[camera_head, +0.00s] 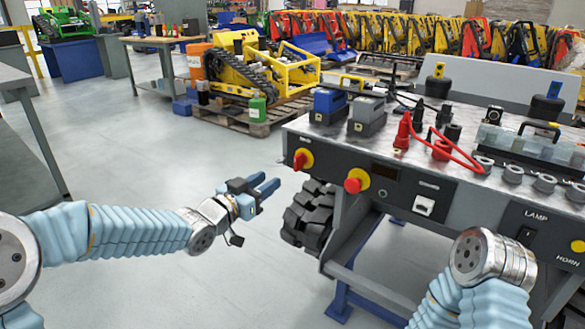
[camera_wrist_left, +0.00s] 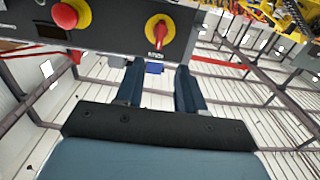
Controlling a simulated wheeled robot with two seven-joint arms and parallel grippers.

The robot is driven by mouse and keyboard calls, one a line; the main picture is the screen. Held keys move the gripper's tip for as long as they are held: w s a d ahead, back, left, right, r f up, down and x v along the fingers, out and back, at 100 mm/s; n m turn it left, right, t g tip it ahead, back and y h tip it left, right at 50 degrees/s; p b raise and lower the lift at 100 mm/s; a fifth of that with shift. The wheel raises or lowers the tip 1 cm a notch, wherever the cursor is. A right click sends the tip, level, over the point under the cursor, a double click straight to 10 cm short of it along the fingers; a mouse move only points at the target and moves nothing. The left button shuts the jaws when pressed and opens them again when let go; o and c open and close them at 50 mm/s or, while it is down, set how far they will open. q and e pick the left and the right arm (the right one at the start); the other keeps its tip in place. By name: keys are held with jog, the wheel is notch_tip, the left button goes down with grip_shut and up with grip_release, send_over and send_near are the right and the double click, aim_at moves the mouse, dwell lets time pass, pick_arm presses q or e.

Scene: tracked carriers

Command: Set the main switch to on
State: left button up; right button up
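The main switch (camera_head: 301,160) is a red rotary knob on a round yellow plate, at the left end of the grey panel's front. In the left wrist view the switch (camera_wrist_left: 159,31) shows its red handle close to upright, with a small label below it too blurred to read. My left gripper (camera_head: 268,186) is open and empty, left of the switch and a little lower, apart from the panel. In the left wrist view its two fingers (camera_wrist_left: 158,72) stand apart below the switch. My right arm shows at the lower right, but its gripper is out of view.
A red mushroom button (camera_head: 355,182) on yellow sits right of the switch, also in the left wrist view (camera_wrist_left: 68,14). The panel top holds a red cable (camera_head: 455,150) and battery blocks (camera_head: 328,104). A black track (camera_head: 307,212) is below.

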aim_at(295, 163)
pick_arm(q)
jog(key=p+x, duration=0.1)
jog(key=x, duration=1)
jog(key=shift+w+d+f, duration=0.1)
jog(key=shift+w+d, duration=0.05)
jog(key=shift+w, duration=0.05)
grip_shut()
